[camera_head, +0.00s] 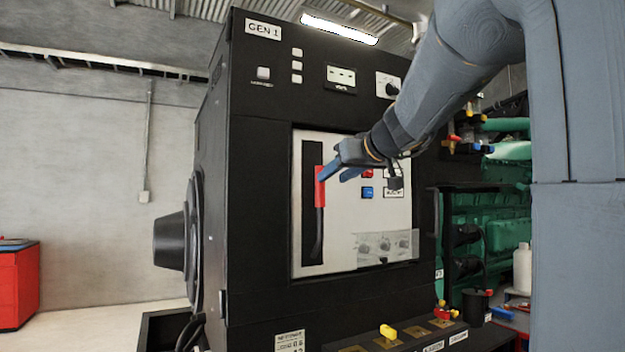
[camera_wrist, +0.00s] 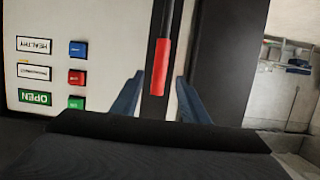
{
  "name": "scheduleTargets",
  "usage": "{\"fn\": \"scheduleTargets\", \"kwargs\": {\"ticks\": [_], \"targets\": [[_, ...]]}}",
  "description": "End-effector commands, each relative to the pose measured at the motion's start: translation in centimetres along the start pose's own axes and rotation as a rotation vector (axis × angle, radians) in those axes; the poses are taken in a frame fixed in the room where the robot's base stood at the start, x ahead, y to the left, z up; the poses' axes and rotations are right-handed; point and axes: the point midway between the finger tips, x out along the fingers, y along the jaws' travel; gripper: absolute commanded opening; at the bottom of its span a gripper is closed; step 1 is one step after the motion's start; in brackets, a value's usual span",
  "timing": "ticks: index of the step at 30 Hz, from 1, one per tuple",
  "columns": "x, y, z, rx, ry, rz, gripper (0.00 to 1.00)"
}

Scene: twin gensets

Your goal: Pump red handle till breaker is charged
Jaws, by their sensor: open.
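The red handle (camera_head: 319,187) tops a dark lever in a black vertical slot on the pale breaker panel (camera_head: 340,225) of the GEN 1 cabinet. It points up in the head view. My gripper (camera_head: 334,174) is at the handle's right side there, its blue fingers reaching toward it. In the wrist view the red handle (camera_wrist: 161,68) lies between the two open blue fingers of my gripper (camera_wrist: 157,95). I cannot tell whether a finger touches it. The wrist view shows labels reading HEALTHY (camera_wrist: 37,45) and OPEN (camera_wrist: 36,97), and a middle label too small to read.
Blue (camera_wrist: 77,48), red (camera_wrist: 76,78) and green (camera_wrist: 76,103) buttons sit beside the labels. A clear cover with knobs (camera_head: 384,246) is low on the panel. A ledge with yellow and red levers (camera_head: 388,332) juts out below. A red cabinet (camera_head: 18,290) stands far left.

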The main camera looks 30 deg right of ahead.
Motion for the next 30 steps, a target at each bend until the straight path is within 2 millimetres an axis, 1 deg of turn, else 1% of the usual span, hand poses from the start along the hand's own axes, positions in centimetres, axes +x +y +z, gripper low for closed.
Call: {"fn": "scheduleTargets", "kwargs": {"ticks": [5, 9, 12, 15, 19, 26, 27, 29, 30], "targets": [[2.7, -0.1, 0.0, 0.001, -0.004, -0.003, 0.41], [5.2, -0.1, 0.0, 0.001, -0.004, -0.003, 0.41], [6.7, -0.1, 0.1, 0.001, -0.004, -0.002, 0.41], [7.8, -0.1, 0.0, 0.001, -0.003, -0.002, 0.41], [8.5, -0.1, 0.1, 0.0, -0.002, -0.001, 0.41], [8.6, -0.1, 0.1, 0.0, -0.002, -0.001, 0.41], [8.6, -0.1, 0.1, 0.0, -0.002, -0.001, 0.39], [8.6, -0.1, 0.1, 0.0, -0.002, -0.001, 0.29], [8.6, -0.1, 0.1, 0.0, -0.002, -0.001, 0.22]]}}
